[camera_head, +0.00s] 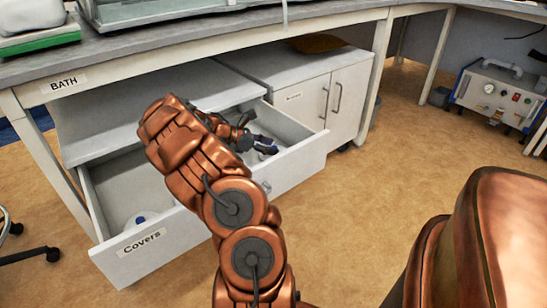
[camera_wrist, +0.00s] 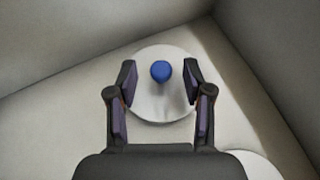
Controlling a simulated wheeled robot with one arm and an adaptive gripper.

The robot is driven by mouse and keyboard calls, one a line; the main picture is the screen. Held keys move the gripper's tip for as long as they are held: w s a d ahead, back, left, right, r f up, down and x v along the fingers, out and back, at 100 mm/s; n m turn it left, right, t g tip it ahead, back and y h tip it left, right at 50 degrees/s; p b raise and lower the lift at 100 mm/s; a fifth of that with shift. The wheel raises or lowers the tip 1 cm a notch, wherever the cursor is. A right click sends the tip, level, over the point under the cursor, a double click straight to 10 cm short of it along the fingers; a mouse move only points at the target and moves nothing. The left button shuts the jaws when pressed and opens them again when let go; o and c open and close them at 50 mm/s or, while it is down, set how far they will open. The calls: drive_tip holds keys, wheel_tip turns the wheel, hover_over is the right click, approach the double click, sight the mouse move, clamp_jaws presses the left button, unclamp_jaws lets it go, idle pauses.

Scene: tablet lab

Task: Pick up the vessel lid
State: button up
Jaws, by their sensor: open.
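The vessel lid is a round white disc (camera_wrist: 152,108) with a blue knob (camera_wrist: 160,71), lying on the drawer floor near a corner in the wrist view. My gripper (camera_wrist: 158,82) is open, with one finger on each side of the knob and a gap on both sides. In the head view my gripper (camera_head: 264,147) reaches into the right part of the open drawer labelled "Covers" (camera_head: 140,240). My arm and gripper largely hide the lid there.
Another white lid with a blue knob (camera_head: 140,220) lies at the drawer's left end. Part of a white disc (camera_wrist: 256,166) shows at the wrist view's lower right. Drawer walls stand close around my gripper. The bench marked "BATH" (camera_head: 150,58) is above.

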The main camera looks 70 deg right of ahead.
drive_tip(key=shift+c, duration=0.3)
clamp_jaws()
drive_tip(key=shift+r, duration=0.1)
